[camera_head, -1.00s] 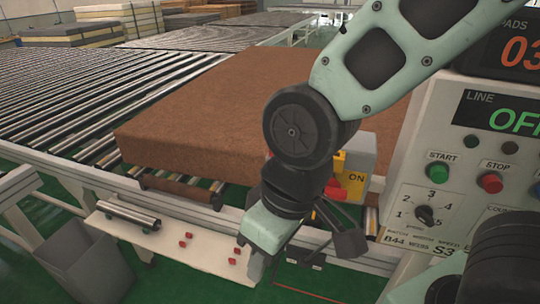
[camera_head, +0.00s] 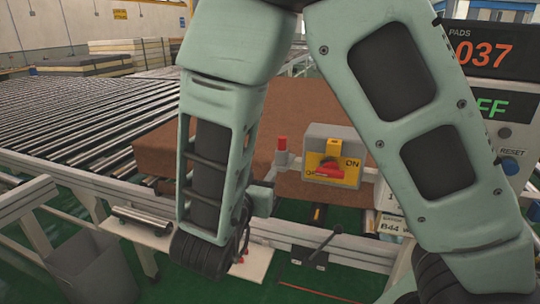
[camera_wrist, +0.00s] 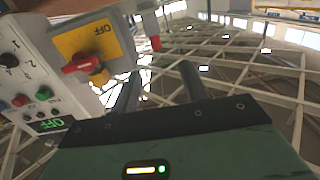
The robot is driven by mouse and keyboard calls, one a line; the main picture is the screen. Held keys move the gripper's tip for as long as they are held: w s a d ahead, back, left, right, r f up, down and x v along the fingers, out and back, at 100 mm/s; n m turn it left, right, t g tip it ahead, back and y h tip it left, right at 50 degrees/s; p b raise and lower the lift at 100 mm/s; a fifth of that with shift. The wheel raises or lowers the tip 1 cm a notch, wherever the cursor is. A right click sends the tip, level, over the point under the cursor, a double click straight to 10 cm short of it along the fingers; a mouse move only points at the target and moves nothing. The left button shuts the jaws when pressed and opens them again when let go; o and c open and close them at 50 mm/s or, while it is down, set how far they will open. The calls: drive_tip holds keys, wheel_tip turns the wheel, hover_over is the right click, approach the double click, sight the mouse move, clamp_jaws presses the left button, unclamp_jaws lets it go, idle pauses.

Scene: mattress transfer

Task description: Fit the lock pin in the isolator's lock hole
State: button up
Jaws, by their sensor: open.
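The isolator (camera_head: 345,137) is a grey box with a yellow plate. Its red handle (camera_head: 330,168) lies across the plate, turned toward the OFF side, with a yellow block above it. A red upright peg (camera_head: 282,145) stands on a grey part left of the box; I cannot tell if it is the lock pin. In the wrist view the isolator (camera_wrist: 112,28) appears upside down, with the peg (camera_wrist: 155,43) beside it. My gripper (camera_wrist: 160,82) is open, its dark fingers apart with nothing seen between them. In the head view I cannot clearly make it out. The lock hole is not distinguishable.
A brown mattress (camera_head: 160,150) lies on the roller conveyor (camera_head: 60,115) behind the isolator. A control panel (camera_head: 508,130) stands at the right, partly behind my arm. A white shelf (camera_head: 145,236) and a grey bin (camera_head: 85,268) are at the front left.

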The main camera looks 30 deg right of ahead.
drive_tip(key=p, duration=0.4)
approach(281, 142)
drive_tip(key=shift+h, duration=0.4)
drive_tip(key=x, duration=0.6)
drive_tip(key=shift+w+f, duration=0.15)
drive_tip(key=p+x, duration=0.2)
drive_tip(key=x, duration=0.3)
drive_tip(key=shift+w+f, duration=0.1)
drive_tip(key=shift+f, duration=0.1)
clamp_jaws()
